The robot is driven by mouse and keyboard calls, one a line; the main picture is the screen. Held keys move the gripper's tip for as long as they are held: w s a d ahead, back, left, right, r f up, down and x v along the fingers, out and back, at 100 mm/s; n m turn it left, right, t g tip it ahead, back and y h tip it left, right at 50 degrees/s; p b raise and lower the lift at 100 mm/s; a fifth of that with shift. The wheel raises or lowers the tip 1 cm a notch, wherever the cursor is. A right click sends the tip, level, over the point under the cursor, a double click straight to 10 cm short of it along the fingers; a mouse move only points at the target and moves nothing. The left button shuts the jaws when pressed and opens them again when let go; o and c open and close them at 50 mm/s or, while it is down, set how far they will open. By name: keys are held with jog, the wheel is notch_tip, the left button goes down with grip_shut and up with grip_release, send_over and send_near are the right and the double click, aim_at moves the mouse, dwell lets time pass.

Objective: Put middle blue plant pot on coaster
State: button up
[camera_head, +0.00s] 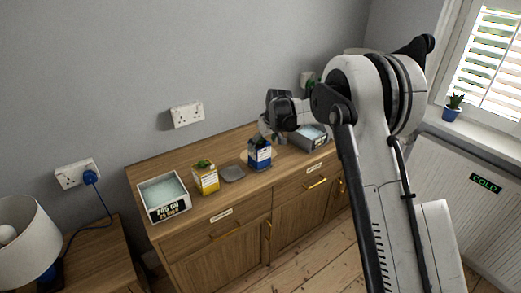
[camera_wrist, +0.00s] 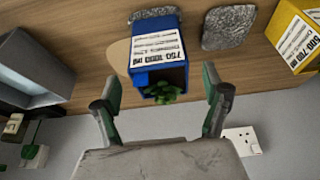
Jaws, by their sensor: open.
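The blue plant pot (camera_head: 260,157) with a white label and a small green plant stands on the wooden sideboard, right of a grey square coaster (camera_head: 232,173). In the wrist view the blue pot (camera_wrist: 158,65) lies between my open fingers, its plant towards the palm. I see no clear contact with either finger. A round, pale wooden coaster (camera_wrist: 120,56) shows partly behind or under the pot. The grey coaster (camera_wrist: 228,27) and another grey piece (camera_wrist: 152,13) also show there. My gripper (camera_head: 268,135) is open, just behind and above the pot in the head view; its wrist-view fingers (camera_wrist: 161,80) flank it.
A yellow plant pot (camera_head: 206,178) stands left of the grey coaster. Labelled trays stand at the left end (camera_head: 164,197) and the right (camera_head: 313,138). The wall with sockets (camera_head: 187,114) is close behind. Another blue pot (camera_head: 450,113) sits on the windowsill.

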jog(key=s+d+r+m, duration=0.1)
jog(key=s+d+r, duration=0.25)
jog(key=r, duration=0.25)
jog(key=s+d+r+t, duration=0.1)
jog(key=s+d+r, duration=0.2)
jog(key=s+r, duration=0.25)
jog(key=s+d+r+m, duration=0.1)
jog(key=s+d+r, duration=0.25)
jog(key=r, duration=0.35)
jog(key=s+d+r+m+t+h, duration=0.1)
jog(key=s+d+r, duration=0.15)
jog(key=s, duration=0.35)
jog(key=s+d+r+m, duration=0.1)
jog(key=s+d+r, duration=0.15)
jog(key=s, duration=0.35)
jog(key=s+d+f+m, duration=0.1)
jog(key=s+d, duration=0.2)
jog(key=s, duration=0.5)
jog(key=s+d+f+m+t+h, duration=0.1)
jog(key=s+d+f, duration=0.1)
jog(key=s, duration=0.7)
jog(key=s+d+f+m, duration=0.1)
jog(key=s+d, duration=0.3)
jog(key=s, duration=0.5)
jog(key=shift+s+d+f+m+t+h, duration=0.15)
jog(key=shift+f+m+t+h, duration=0.2)
jog(key=shift+f, duration=0.35)
jog(key=shift+f+b, duration=0.2)
jog(key=shift+b, duration=0.1)
